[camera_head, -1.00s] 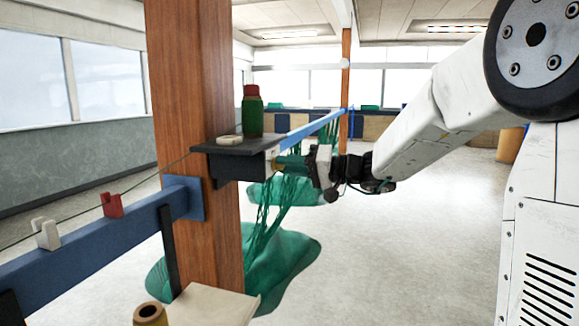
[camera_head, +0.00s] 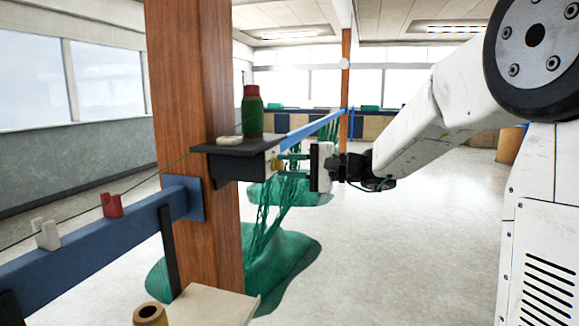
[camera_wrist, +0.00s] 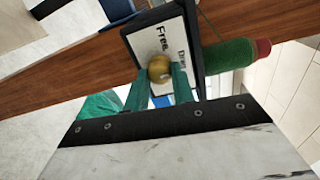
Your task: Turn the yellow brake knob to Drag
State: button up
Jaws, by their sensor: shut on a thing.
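The yellow brake knob (camera_wrist: 160,67) sits on a white label plate (camera_wrist: 148,40) in a dark frame. In the wrist view the word "Free" is readable on the plate, and a smaller word beside it seems to read "Drag". My gripper (camera_wrist: 158,80) has its two green fingers on either side of the knob, shut on it. The fingers hide the knob's sides, and I cannot tell where its pointer stands. In the head view my gripper (camera_head: 283,165) reaches from the right to the knob's box (camera_head: 238,167) on the wooden post.
The wooden post (camera_head: 193,90) and blue rail (camera_head: 95,240) are at left. Green netting (camera_head: 285,262) hangs and lies below. The floor to the right is clear.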

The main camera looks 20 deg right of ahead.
jog(key=shift+f+m, duration=0.1)
jog(key=shift+m, duration=0.2)
dwell(0.4)
jog(key=o, duration=1)
jog(key=v, duration=0.8)
